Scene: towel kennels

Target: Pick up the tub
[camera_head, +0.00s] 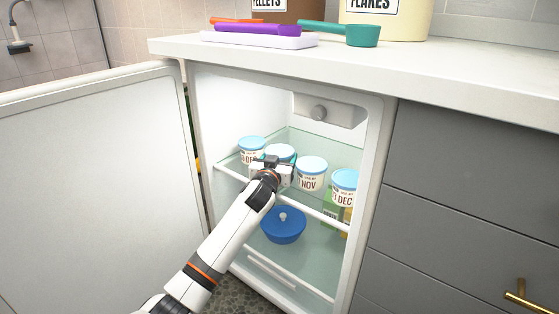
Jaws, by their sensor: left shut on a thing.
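Several white tubs with light blue lids and dated labels stand in a row on the glass shelf of the open fridge. My left gripper (280,161) reaches in and is shut on the second tub from the left (280,150), whose front and label are mostly hidden behind the gripper. The leftmost tub (251,152) stands just beside it. To the right are a tub marked NOV (311,177) and a tub marked DEC (343,188). I cannot tell whether the held tub is lifted off the shelf. My right gripper is not in view.
The fridge door (90,190) stands open at the left. A blue lidded bowl (283,226) and a green and yellow carton (336,217) are below the shelf (322,216). Scoops (340,32) and large containers (386,20) stand on the countertop (460,75) above.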

